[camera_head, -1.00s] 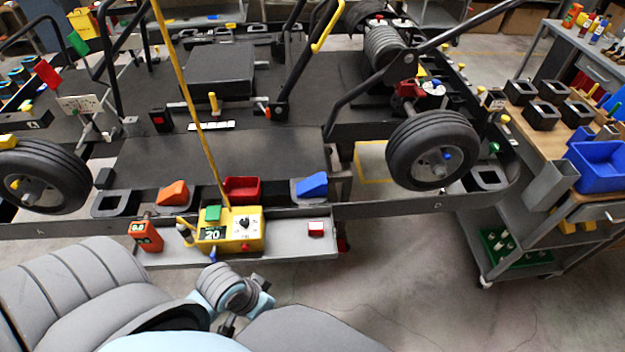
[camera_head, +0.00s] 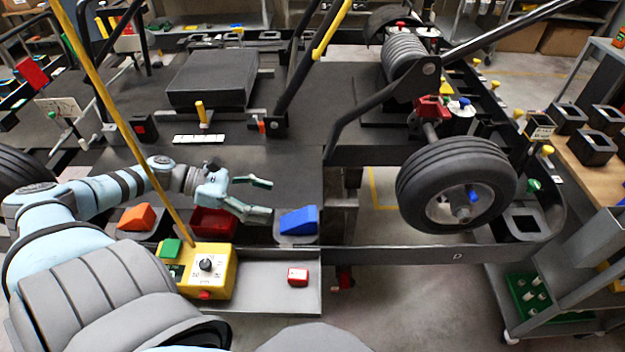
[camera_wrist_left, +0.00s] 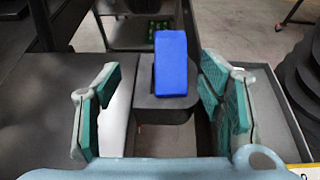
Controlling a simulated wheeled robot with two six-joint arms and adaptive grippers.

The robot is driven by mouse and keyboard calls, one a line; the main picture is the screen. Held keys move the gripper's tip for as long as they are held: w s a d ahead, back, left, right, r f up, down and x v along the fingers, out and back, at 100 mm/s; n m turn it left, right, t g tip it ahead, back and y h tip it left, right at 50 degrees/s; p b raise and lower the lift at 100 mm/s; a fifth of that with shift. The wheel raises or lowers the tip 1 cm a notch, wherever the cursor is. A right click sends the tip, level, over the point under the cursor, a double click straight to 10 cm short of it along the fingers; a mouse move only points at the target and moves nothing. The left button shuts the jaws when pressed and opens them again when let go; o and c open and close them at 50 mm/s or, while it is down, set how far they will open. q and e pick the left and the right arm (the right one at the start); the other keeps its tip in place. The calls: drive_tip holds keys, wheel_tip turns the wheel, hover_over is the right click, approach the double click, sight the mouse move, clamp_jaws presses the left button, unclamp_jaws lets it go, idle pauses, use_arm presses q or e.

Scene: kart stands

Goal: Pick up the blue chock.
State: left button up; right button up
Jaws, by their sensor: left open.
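The blue chock (camera_head: 298,221) is a wedge on a dark grey holder (camera_head: 296,240) at the front edge of the kart stand. It also shows in the left wrist view (camera_wrist_left: 172,66), standing on its holder between and beyond my fingers. My left gripper (camera_head: 268,198) is open and empty, just left of the chock in the head view, with its green-padded fingers pointing toward it. In the left wrist view my left gripper (camera_wrist_left: 161,76) has one finger on each side of the chock, with a gap on both sides. My right gripper is out of view.
A red tray (camera_head: 212,222) and an orange chock (camera_head: 137,217) lie left of the blue chock. A yellow box (camera_head: 209,268) with a dial and a tall yellow rod stand in front. A mounted wheel (camera_head: 456,185) is to the right.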

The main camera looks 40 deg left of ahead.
sight(302, 214)
use_arm(q)
drive_tip(key=d+b, duration=0.1)
drive_tip(key=d+f+b, duration=0.1)
drive_tip(key=b, duration=0.1)
drive_tip(key=d+f+b, duration=0.1)
drive_tip(key=d+b, duration=0.1)
drive_tip(key=shift+w+f, duration=0.1)
drive_tip(key=shift+w, duration=0.25)
drive_tip(key=b+x, duration=0.1)
drive_tip(key=x, duration=0.1)
drive_tip(key=b+x, duration=0.1)
drive_tip(key=x, duration=0.1)
drive_tip(key=b+x, duration=0.2)
drive_tip(key=shift+w+a, duration=0.3)
drive_tip(key=shift+w, duration=0.1)
drive_tip(key=shift+w+d+f+b, duration=0.15)
drive_tip(key=shift+w+d+b, duration=0.2)
drive_tip(key=shift+d, duration=0.2)
drive_tip(key=shift+w+d+f+b, duration=0.2)
drive_tip(key=shift+d+b, duration=0.1)
drive_tip(key=shift+d, duration=0.25)
drive_tip(key=shift+w+d+r, duration=0.1)
drive_tip(key=shift+d, duration=0.05)
drive_tip(key=c, duration=1.3)
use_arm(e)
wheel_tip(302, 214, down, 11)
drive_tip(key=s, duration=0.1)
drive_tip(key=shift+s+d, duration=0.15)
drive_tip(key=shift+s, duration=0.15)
